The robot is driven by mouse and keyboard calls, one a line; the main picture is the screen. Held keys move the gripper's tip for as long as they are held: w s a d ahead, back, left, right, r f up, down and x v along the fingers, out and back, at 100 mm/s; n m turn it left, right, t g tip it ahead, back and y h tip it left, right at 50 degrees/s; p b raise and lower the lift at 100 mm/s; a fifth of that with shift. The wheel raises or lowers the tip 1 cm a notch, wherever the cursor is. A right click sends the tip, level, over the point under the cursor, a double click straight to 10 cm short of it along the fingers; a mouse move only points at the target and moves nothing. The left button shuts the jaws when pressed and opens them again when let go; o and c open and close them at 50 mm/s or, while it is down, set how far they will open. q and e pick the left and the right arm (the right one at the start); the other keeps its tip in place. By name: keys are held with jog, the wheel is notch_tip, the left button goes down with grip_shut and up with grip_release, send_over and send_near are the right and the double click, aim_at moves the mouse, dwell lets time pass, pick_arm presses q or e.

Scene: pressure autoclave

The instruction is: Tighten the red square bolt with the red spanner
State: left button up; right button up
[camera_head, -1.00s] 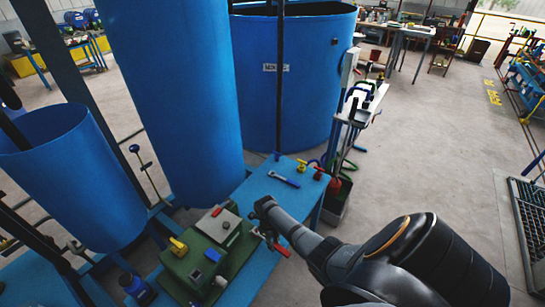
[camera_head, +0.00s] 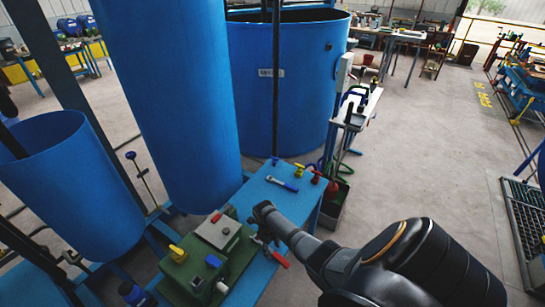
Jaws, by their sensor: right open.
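The red spanner (camera_head: 280,258) lies on the blue bench, with its red handle toward the lower right and its metal head toward the green box (camera_head: 240,262). A small red piece (camera_head: 217,217), which looks like the red bolt, stands on the grey plate on top of this box; its shape is too small to make out. My right gripper (camera_head: 261,212) is over the bench, between the box and the bench's right side, just above the spanner in the picture. It is open; its fingertips are hard to make out. My left gripper is out of view.
A blue spanner (camera_head: 283,184) lies farther back on the bench, near yellow (camera_head: 299,169) and red (camera_head: 315,176) fittings. The green box also carries a yellow piece (camera_head: 178,253) and a blue piece (camera_head: 212,261). A tall blue cylinder (camera_head: 170,100) stands behind it. The floor at right is open.

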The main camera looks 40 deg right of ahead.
jog(key=shift+s, duration=0.1)
notch_tip(320, 180, up, 12)
jog(key=w, duration=0.2)
jog(key=shift+a, duration=0.15)
jog(key=shift+s, duration=0.1)
